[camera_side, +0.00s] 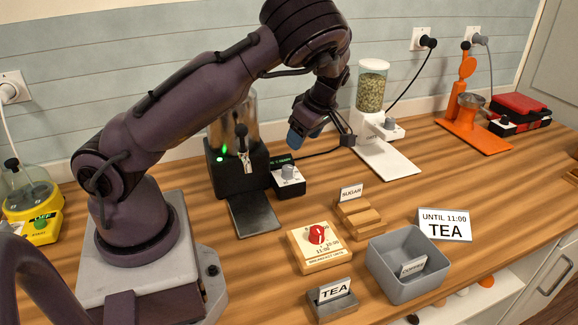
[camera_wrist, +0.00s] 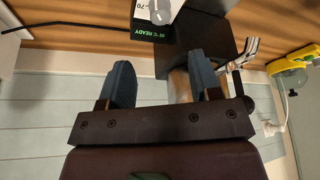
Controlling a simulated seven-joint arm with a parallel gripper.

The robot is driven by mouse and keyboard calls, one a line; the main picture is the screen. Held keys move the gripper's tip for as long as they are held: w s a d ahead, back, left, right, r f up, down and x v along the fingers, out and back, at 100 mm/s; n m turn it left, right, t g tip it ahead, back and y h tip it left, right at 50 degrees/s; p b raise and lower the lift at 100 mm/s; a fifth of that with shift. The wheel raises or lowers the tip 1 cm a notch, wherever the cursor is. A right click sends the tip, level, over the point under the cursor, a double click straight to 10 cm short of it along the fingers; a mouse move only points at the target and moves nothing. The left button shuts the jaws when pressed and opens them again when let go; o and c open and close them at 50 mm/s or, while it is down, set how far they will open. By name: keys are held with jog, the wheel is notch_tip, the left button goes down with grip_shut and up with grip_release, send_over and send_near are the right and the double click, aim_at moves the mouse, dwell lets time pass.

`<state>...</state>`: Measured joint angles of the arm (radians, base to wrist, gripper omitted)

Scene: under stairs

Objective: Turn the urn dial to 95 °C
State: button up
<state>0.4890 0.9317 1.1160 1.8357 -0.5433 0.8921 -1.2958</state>
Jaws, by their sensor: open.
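The urn (camera_side: 236,158) stands against the wall, with a black base, a tap and a lit green light. Its dial (camera_side: 289,172) is a grey knob on a small black box at the urn's right, with a green display behind it. In the wrist view the dial (camera_wrist: 158,10) is cut by the top edge, and the display (camera_wrist: 152,36) reads "READY" with a figure I cannot read surely. My gripper (camera_side: 322,142) is open and empty, above and to the right of the dial, apart from it. In the wrist view my gripper's two blue-grey fingers (camera_wrist: 163,80) are spread.
A black drip tray (camera_side: 253,212) lies before the urn. A grain dispenser (camera_side: 372,95) stands right of my gripper. A wooden block with a red knob (camera_side: 318,246), a sugar sign (camera_side: 351,193), a grey bin (camera_side: 382,278) and tea signs (camera_side: 444,225) stand in front.

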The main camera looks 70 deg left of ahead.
aim_at(289, 167)
jog(key=x, duration=1.1)
jog(key=shift+s+a+f, duration=0.15)
jog(key=shift+f, duration=0.15)
jog(key=c, duration=0.9)
